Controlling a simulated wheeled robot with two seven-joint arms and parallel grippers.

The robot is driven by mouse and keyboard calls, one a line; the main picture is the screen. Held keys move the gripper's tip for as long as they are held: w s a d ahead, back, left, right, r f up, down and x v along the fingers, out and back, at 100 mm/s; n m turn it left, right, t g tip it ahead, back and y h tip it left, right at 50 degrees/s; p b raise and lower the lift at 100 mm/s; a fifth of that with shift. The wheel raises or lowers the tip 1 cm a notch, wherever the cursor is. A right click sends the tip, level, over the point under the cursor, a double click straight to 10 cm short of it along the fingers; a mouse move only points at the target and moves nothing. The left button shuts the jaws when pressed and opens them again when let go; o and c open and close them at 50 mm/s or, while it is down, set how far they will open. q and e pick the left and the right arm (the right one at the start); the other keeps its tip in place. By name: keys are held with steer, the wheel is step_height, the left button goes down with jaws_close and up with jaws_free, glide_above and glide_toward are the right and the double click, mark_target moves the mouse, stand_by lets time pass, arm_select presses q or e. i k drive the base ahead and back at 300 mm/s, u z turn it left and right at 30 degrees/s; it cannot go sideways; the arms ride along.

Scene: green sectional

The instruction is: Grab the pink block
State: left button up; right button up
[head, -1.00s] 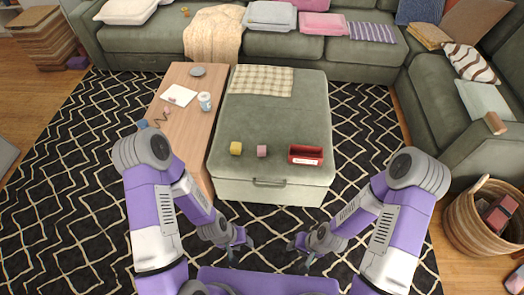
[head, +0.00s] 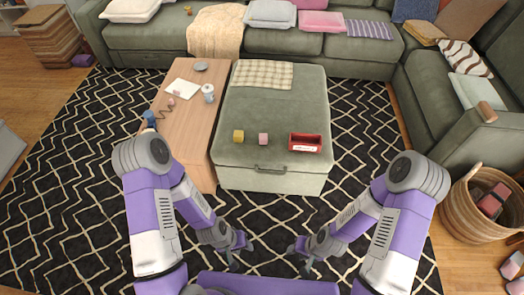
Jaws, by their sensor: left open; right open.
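The small pink block (head: 263,139) sits on the near part of the green ottoman (head: 280,108). A yellow block (head: 238,136) stands to its left and a red open box (head: 305,143) to its right, both apart from it. My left gripper (head: 237,259) is open and empty, low in front of the ottoman and well short of the block. My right gripper (head: 304,260) is open and empty, also low in front of the ottoman, to the right of the left one.
A wooden table (head: 190,125) with a white jar (head: 208,93) adjoins the ottoman's left side. A checked cloth (head: 263,74) lies on the ottoman's far end. A wicker basket (head: 462,220) stands at the right.

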mark_target(263, 136)
steer(key=k, duration=0.85)
steer(key=u, duration=0.75)
steer(key=i, duration=2.15)
steer(key=z, duration=0.3)
